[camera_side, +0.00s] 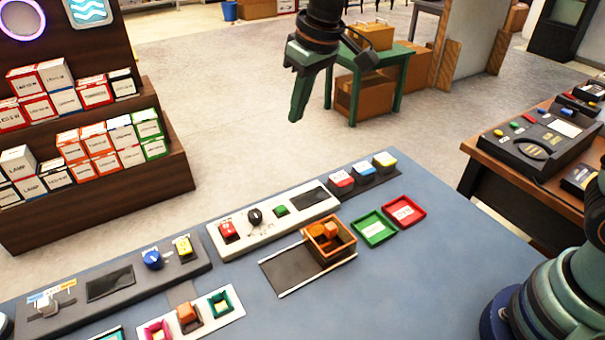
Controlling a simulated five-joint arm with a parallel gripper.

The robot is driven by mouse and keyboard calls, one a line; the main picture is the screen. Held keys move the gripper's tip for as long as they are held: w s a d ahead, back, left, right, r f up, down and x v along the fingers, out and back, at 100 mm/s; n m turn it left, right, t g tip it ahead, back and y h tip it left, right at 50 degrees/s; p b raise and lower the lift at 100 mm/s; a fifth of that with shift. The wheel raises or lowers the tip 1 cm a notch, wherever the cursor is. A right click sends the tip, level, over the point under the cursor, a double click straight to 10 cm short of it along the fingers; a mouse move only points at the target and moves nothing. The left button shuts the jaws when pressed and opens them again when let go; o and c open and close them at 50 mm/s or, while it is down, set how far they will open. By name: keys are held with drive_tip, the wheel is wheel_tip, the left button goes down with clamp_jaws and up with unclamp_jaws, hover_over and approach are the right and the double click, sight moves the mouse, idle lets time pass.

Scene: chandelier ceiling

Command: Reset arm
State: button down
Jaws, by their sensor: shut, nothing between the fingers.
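My gripper (295,118) shows at the top middle of the side view, pointing down. It is shut and empty, with its green fingers together. It hangs in the air above and behind the blue-grey table (420,275), apart from everything on it. Part of my arm shows at the right edge.
An orange open box (345,249) with orange pieces inside sits on a dark strip (290,273). Green (374,238) and red (404,212) trays lie to its right. A white control panel (270,231) and a dark panel (120,283) line the back edge. The table's right front is clear.

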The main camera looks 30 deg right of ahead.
drive_tip(key=s+d+r+m+t+h, duration=0.1)
drive_tip(key=s+d+m+t, duration=0.1)
drive_tip(key=s+d, duration=1.5)
drive_tip(key=shift+d+m+t, duration=0.3)
drive_tip(key=shift+d+m, duration=0.05)
drive_tip(key=shift+m, duration=0.45)
drive_tip(key=shift+r, duration=0.1)
